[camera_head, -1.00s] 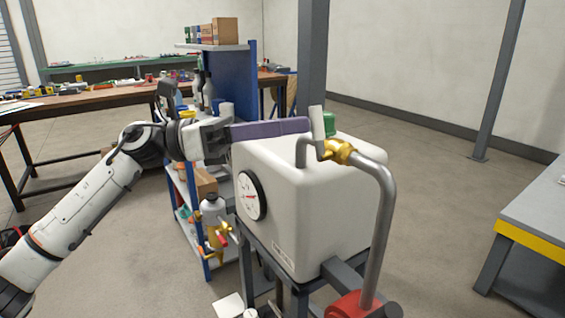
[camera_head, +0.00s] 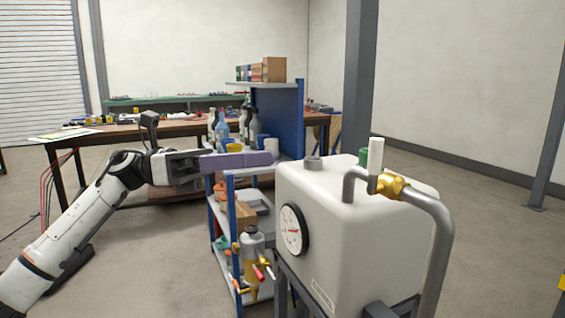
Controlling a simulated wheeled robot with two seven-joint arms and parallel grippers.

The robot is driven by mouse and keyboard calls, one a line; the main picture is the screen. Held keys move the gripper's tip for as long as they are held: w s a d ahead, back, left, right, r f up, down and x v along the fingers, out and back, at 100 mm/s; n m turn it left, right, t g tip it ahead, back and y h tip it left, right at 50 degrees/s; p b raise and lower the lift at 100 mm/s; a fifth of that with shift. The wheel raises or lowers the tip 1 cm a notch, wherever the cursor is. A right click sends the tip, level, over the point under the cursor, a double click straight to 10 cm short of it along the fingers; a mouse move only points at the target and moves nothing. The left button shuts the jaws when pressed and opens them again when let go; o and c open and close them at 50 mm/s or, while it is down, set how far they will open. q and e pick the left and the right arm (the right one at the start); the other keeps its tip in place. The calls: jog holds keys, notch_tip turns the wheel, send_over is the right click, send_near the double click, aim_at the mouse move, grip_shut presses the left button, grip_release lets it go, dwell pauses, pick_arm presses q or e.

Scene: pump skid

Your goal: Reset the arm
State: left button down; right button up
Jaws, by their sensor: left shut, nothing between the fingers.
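My left gripper (camera_head: 274,158) has long purple fingers, closed together with nothing between them. It points right, at the left of the white pump tank (camera_head: 340,225), and its fingertips look apart from the brass valve. The brass valve (camera_head: 392,185) sits on the grey pipe (camera_head: 440,235) at the tank's top right. Its pale handle (camera_head: 376,165) stands upright. My left arm comes in from the lower left. My right gripper is not in view.
A round gauge (camera_head: 293,230) is on the tank's side. A blue shelf rack (camera_head: 285,120) with bottles and boxes stands behind my gripper. A long workbench (camera_head: 90,135) is at the back left. A grey post (camera_head: 360,80) rises behind the tank. Open floor lies at left.

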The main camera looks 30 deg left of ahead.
pick_arm(q)
jog(key=shift+s+a, duration=0.15)
jog(key=shift+a, duration=0.2)
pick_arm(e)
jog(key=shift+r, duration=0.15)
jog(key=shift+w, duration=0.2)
